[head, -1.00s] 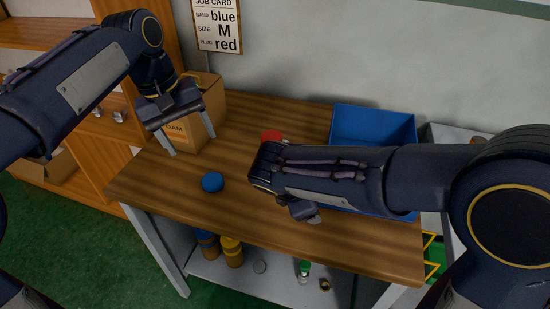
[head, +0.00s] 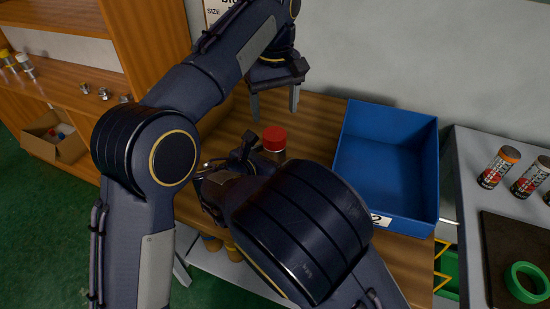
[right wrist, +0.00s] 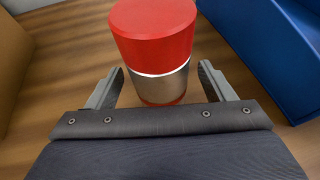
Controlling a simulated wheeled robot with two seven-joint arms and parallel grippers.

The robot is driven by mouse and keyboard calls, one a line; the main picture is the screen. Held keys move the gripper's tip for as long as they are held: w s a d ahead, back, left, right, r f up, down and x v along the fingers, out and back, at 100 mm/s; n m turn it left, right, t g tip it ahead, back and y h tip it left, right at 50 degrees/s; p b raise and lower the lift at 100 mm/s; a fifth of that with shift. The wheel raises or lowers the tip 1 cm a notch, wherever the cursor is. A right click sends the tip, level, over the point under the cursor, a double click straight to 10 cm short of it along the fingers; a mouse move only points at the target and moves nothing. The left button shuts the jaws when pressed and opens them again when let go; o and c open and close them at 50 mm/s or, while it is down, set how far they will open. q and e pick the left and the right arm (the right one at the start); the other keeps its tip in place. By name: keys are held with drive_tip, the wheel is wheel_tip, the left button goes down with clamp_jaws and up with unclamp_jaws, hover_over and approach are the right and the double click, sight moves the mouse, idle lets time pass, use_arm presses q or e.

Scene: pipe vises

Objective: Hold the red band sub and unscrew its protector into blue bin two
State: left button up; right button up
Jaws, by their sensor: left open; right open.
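The sub stands upright on the wooden table, with a red protector (head: 274,133) on top and a metallic body (head: 272,155) below. In the right wrist view the red protector (right wrist: 152,35) is large, and a red band (right wrist: 163,103) shows low on the metal body (right wrist: 160,86). My right gripper (right wrist: 161,78) is open, its fingertips on either side of the lower body; contact cannot be told. My left gripper (head: 275,112) is open and empty, fingers pointing down, above and behind the protector in the picture. The blue bin (head: 384,160) marked 2 is right of the sub and looks empty.
A grey bench (head: 468,210) at the right holds orange-capped cans (head: 498,167) and a green ring (head: 527,282). A wooden shelf (head: 60,85) with small parts and a cardboard box (head: 58,150) stands at left. My forearms cover much of the table.

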drive_tip(key=shift+w+d+f, duration=0.15)
drive_tip(key=shift+w+d, duration=0.1)
drive_tip(key=shift+w, duration=0.1)
drive_tip(key=shift+c, duration=0.2)
